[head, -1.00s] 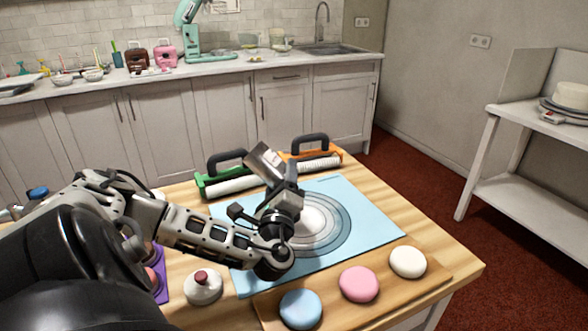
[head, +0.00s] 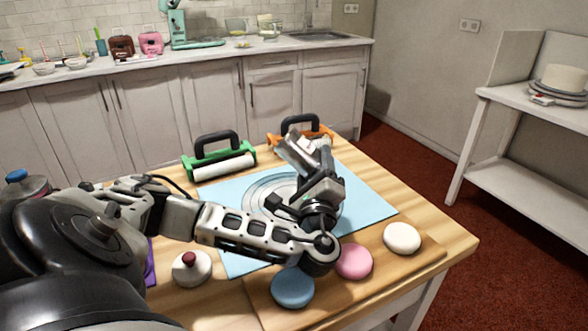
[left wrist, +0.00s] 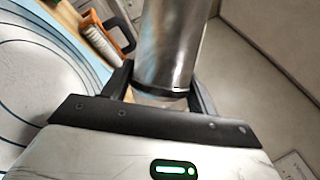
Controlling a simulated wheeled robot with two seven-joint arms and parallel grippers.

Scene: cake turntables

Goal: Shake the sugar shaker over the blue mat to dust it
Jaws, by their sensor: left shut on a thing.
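My left gripper (head: 312,175) is shut on the sugar shaker (head: 293,150), a shiny metal cylinder held tilted above the right part of the blue mat (head: 370,198). The shaker (left wrist: 170,45) fills the space between the fingers in the left wrist view. The mat lies flat on the wooden table and has printed rings. Its middle looks whitish; I cannot tell whether that is sugar. My wrist and forearm hide part of the mat's front and right side. My right gripper is not in view.
Green (head: 218,165) and orange (head: 290,137) handled rollers stand behind the mat. Blue (head: 292,288), pink (head: 354,262) and white (head: 402,238) rounds lie on a board (head: 415,262) in front. A white lidded pot (head: 191,268) with a red knob stands at left.

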